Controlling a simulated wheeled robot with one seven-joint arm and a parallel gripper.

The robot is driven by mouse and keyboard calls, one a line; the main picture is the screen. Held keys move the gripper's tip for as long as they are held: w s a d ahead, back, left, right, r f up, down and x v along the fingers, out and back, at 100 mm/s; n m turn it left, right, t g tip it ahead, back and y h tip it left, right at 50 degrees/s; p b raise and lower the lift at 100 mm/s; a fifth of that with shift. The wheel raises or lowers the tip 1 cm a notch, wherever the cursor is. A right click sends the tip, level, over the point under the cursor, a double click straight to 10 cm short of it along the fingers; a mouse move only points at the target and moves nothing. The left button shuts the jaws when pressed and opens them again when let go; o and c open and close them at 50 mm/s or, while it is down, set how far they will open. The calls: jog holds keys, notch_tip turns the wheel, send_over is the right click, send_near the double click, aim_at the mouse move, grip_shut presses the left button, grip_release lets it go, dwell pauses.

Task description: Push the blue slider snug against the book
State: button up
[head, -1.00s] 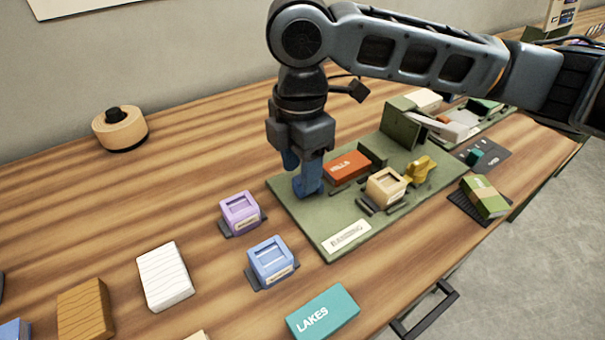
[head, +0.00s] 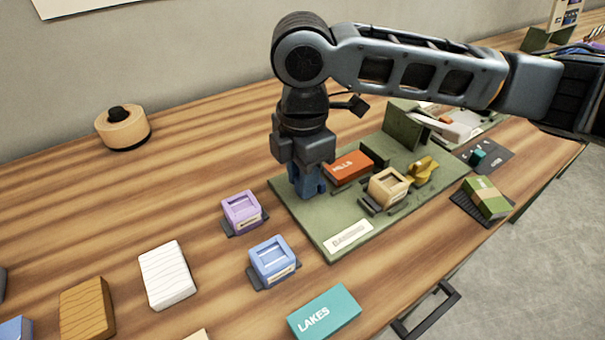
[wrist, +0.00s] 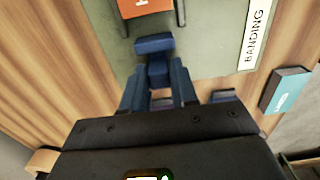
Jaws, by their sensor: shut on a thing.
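The orange book (head: 348,167), lettered HILLS, lies flat on the green board (head: 318,222). It also shows at the top of the wrist view (wrist: 146,6). The blue slider (wrist: 153,44) stands on the board on the near side of the book in the wrist view, with a strip of green board visible between them. My gripper (head: 307,182) is low over the board, left of the book in the head view. Its blue fingers (wrist: 157,82) are shut on the slider. In the head view the fingers and slider blend together, and the slider is largely hidden.
A tan block (head: 387,187) and a yellow piece (head: 422,170) sit right of the book. A purple holder (head: 241,210) and a light blue holder (head: 272,260) stand left of the board. A teal LAKES book (head: 324,312) lies in front.

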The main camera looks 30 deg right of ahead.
jog(key=shift+d, duration=0.15)
grip_shut()
jog(key=shift+d, duration=1.9)
jog(key=o, duration=0.8)
grip_release()
jog(key=shift+o, duration=0.2)
jog(key=shift+r, duration=0.1)
notch_tip(320, 180, up, 8)
jog(key=shift+f, duration=0.2)
